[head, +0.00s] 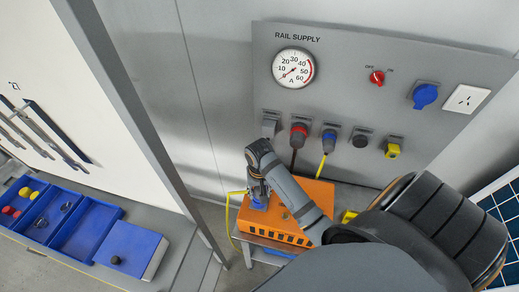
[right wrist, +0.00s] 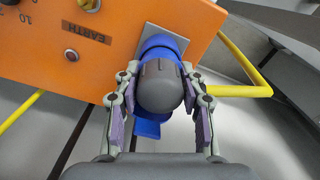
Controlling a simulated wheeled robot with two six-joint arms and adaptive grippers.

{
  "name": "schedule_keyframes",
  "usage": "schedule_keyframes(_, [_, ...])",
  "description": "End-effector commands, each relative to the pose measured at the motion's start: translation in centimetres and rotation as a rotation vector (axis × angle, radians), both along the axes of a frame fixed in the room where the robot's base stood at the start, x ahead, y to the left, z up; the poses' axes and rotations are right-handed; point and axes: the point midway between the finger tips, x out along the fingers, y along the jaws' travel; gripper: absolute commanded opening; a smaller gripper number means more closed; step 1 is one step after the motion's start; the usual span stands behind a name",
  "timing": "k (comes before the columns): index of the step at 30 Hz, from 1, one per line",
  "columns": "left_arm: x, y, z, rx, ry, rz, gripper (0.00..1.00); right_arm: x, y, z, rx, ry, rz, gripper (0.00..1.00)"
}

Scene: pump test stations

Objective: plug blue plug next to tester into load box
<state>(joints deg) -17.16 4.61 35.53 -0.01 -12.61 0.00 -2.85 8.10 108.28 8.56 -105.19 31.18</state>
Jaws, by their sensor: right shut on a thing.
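My right gripper (head: 257,192) is at the left end of the orange box (head: 308,207). In the right wrist view, the right gripper (right wrist: 161,92) is shut on a plug with a grey rounded body (right wrist: 160,86), one finger on each side. The plug lies against the blue socket (right wrist: 163,46) on the orange box (right wrist: 110,22), in line with it. I cannot tell how deep it sits. A blue flap (right wrist: 147,130) shows beyond the plug. The box face carries an EARTH label. My left gripper is out of view.
The grey rail supply panel (head: 340,100) has a gauge (head: 293,68), a red plug (head: 298,134), a blue plug (head: 329,139) with a yellow cable and other sockets. A yellow line (right wrist: 245,60) runs beside the box. Blue trays (head: 84,231) stand at left.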

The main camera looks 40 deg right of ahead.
Motion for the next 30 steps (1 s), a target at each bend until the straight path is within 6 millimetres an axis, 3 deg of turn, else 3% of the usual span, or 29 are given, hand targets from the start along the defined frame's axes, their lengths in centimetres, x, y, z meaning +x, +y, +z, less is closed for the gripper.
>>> schedule_keyframes(30, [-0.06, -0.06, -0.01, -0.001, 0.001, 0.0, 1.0, 0.01, 0.01, -0.54, 0.0, 0.0, 0.0, 0.0])
